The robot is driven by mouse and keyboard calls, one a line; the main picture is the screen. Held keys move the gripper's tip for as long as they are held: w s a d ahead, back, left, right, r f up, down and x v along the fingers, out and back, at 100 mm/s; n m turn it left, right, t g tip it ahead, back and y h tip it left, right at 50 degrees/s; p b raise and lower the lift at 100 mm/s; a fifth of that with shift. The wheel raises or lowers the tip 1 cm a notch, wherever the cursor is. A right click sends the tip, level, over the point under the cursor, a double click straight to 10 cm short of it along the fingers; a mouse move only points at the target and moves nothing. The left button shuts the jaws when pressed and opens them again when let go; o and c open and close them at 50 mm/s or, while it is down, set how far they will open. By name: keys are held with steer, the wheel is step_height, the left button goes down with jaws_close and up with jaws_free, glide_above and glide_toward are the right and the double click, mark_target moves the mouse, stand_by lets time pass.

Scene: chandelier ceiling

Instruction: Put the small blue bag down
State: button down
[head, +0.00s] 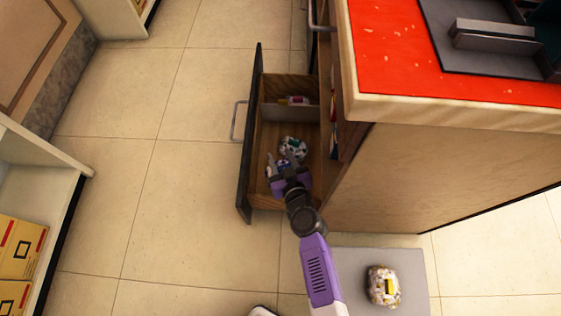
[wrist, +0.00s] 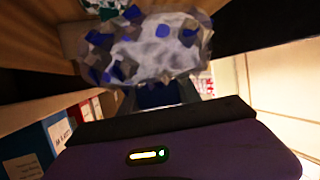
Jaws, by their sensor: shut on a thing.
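The small blue bag (wrist: 150,50), pale with blue patches, fills the upper middle of the wrist view. In the head view only a little of the blue bag (head: 283,163) shows, largely hidden by my gripper. My gripper (head: 282,170) is shut on it, over the near compartment of the open drawer (head: 247,140). I cannot tell whether the bag touches the drawer floor. In the wrist view my gripper (wrist: 160,97) sits just below the bag, its fingertips partly hidden by it.
A white bag with dark green patches (head: 293,146) lies in the same compartment. A divider (head: 285,113) separates a far compartment holding a small item (head: 294,100). A red-topped counter (head: 395,70) stands to the right. Another bag (head: 383,286) sits on a grey surface.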

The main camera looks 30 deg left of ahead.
steer(key=shift+f, duration=0.5)
steer(key=shift+f+b, duration=0.35)
steer(key=shift+b, duration=0.15)
steer(key=shift+f, duration=0.2)
steer(key=c, duration=0.8)
jaws_free()
steer(key=shift+r, duration=0.1)
steer(key=shift+c, duration=0.2)
steer(key=shift+r, duration=0.1)
steer(key=shift+r, duration=0.2)
steer(key=p+v, duration=0.3)
steer(key=v, duration=0.9)
steer(key=shift+r, duration=0.2)
